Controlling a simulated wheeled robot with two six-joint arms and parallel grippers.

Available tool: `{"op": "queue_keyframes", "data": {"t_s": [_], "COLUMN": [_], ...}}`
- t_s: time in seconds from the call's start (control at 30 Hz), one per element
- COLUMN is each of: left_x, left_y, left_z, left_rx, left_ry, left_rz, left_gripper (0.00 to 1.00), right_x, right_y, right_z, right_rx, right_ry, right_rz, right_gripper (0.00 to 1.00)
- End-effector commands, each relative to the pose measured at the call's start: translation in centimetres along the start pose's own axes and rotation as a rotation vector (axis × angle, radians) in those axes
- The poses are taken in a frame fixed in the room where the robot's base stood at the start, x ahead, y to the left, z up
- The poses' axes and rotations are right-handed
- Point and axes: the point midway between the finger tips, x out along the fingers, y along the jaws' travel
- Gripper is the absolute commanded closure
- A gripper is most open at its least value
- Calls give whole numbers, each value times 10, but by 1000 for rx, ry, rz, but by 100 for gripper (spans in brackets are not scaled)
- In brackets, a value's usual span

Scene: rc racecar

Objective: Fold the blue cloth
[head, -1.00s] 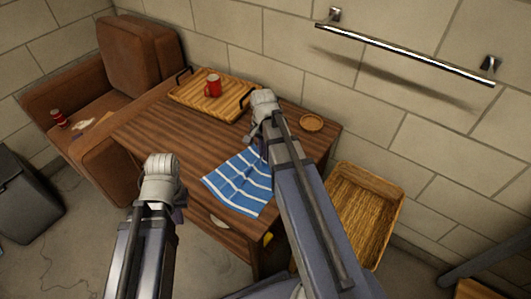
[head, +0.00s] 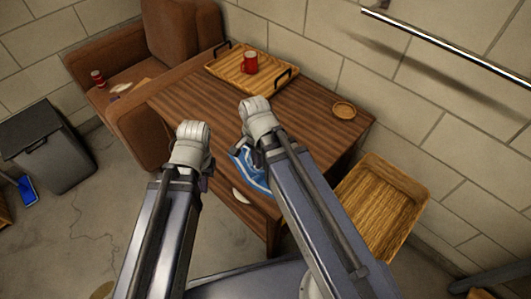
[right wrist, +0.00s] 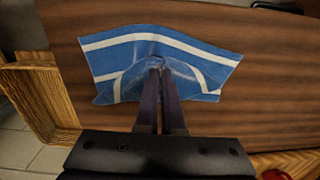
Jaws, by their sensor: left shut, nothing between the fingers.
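The blue cloth (right wrist: 195,52) with white stripes lies on the brown wooden table (right wrist: 270,95). In the right wrist view my right gripper's fingertips (right wrist: 158,66) are close together at the cloth's near middle, pinching it. The cloth is creased and bunched around them, and its near edge is pulled up. In the head view the cloth (head: 250,172) is mostly hidden behind my right arm. My left gripper (head: 206,180) is left of the cloth, apart from it, over the table's front edge. It is shut and empty.
A wooden tray (head: 222,73) with a red mug (head: 250,62) stands at the table's back. A round coaster (head: 344,109) lies at the right corner. A brown armchair (head: 150,130) is on the left.

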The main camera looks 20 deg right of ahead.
Motion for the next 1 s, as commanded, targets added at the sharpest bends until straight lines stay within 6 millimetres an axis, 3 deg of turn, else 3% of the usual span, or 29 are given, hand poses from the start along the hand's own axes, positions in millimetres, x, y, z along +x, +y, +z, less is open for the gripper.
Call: {"op": "queue_keyframes", "data": {"t_s": [0.1,0.47,1.0], "left_x": [10,10,11], "left_y": [1,1,1], "left_z": [-1,-1,-1], "left_rx": [0,0,0], "left_ry": [0,0,0], "left_rz": [0,0,0], "left_gripper": [100,100,100], "right_x": [10,11,11], "right_y": [0,0,0], "right_z": [7,10,10], "right_rx": [-2,0,0], "right_ry": [0,0,0], "right_rz": [0,0,0], "right_gripper": [100,100,57]}}
